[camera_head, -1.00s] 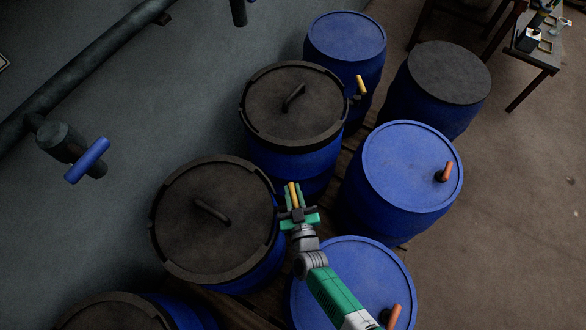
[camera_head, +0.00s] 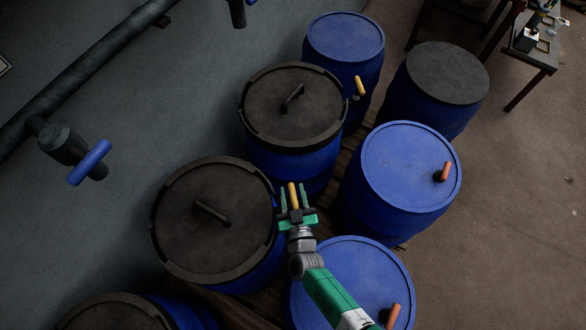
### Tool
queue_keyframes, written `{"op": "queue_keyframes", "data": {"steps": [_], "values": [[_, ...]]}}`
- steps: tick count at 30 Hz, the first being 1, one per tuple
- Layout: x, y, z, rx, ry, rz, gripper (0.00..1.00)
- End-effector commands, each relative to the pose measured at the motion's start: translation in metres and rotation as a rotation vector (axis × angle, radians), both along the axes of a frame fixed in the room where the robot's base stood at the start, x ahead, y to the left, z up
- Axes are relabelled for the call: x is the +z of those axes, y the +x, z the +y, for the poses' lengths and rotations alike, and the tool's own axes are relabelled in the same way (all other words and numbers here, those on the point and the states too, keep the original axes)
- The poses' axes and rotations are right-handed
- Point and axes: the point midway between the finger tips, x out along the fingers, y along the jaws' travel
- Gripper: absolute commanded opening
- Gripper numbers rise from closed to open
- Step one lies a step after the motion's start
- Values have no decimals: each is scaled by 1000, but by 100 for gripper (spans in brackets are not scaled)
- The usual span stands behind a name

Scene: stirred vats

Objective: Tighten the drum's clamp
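A blue drum with a black lid (camera_head: 195,240) and a dark clamp ring around it stands left of centre. A yellow clamp lever (camera_head: 293,193) sticks up at the ring's right side. My gripper (camera_head: 293,190) is at this lever, its two green fingers spread, one on each side of it in the picture. Small gaps show between fingers and lever, so it looks open; the depth between them is hard to tell. A second black-lidded drum (camera_head: 270,105) behind has its own yellow lever (camera_head: 359,86) at its right side. The lower part of the near lever is hidden by my gripper.
Blue-lidded drums with orange levers stand to the right (camera_head: 405,165) and at the front (camera_head: 350,270). A grey-lidded drum (camera_head: 448,72) is behind. A wall pipe with a blue-handled valve (camera_head: 90,162) is at left. Floor is clear at right.

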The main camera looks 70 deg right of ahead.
Motion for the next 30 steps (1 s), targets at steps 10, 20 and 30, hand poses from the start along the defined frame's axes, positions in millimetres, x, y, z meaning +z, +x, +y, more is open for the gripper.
{"op": "queue_keyframes", "data": {"steps": [10,20,30], "values": [[38,-16,18,0,4,3,41],[46,-78,89,0,2,2,41],[50,-105,121,0,1,0,41]]}}
